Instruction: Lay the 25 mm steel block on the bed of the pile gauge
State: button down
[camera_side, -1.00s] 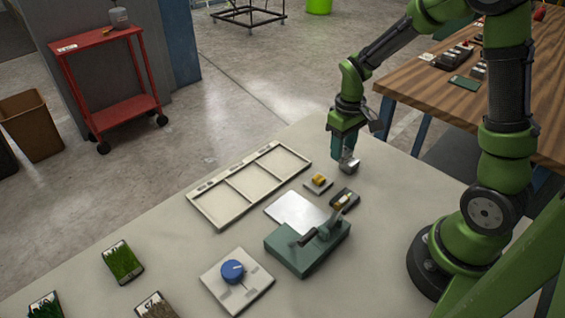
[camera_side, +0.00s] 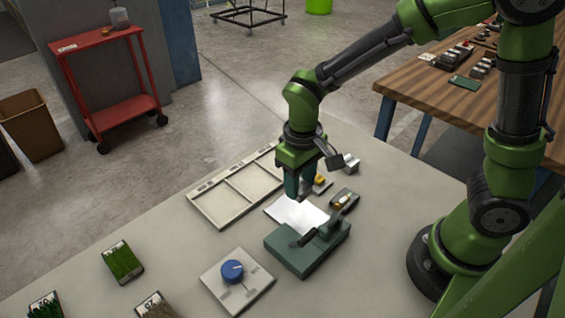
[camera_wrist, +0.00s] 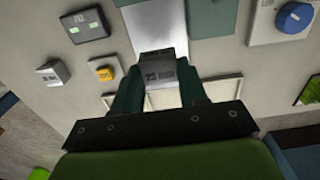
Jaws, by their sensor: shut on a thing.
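My gripper (camera_side: 299,192) points down and is shut on a steel block. In the wrist view the held steel block (camera_wrist: 166,73) shows "25" on its face, between the two dark green fingers. In the side view the fingers mostly hide it. A green device with a lever (camera_side: 300,252) has a bright flat metal plate (camera_side: 295,214) beside it; these look like the pile gauge and its bed. The plate also shows in the wrist view (camera_wrist: 160,12), just beyond the block. The block is over or near the plate's far edge; its height is unclear.
A pale divided frame (camera_side: 215,208) lies left. A blue-knobbed device (camera_side: 233,271) and turf samples (camera_side: 122,262) are in front.

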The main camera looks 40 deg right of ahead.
aim_at(298, 214)
notch_tip(298, 214, down, 7)
jog(key=shift+r, duration=0.15)
jog(key=shift+f, duration=0.2)
jog(key=c, duration=0.6)
grip_release()
notch_tip(298, 214, up, 12)
jog(key=shift+r, duration=0.2)
jog(key=s+d+r+m+t+y, duration=0.2)
jog(key=s+d+r+m+t, duration=0.2)
jog(key=s+d+r+t, duration=0.3)
jog(key=shift+s+d+r, duration=0.35)
jog(key=shift+s+r, duration=0.1)
jog(key=shift+r, duration=1.25)
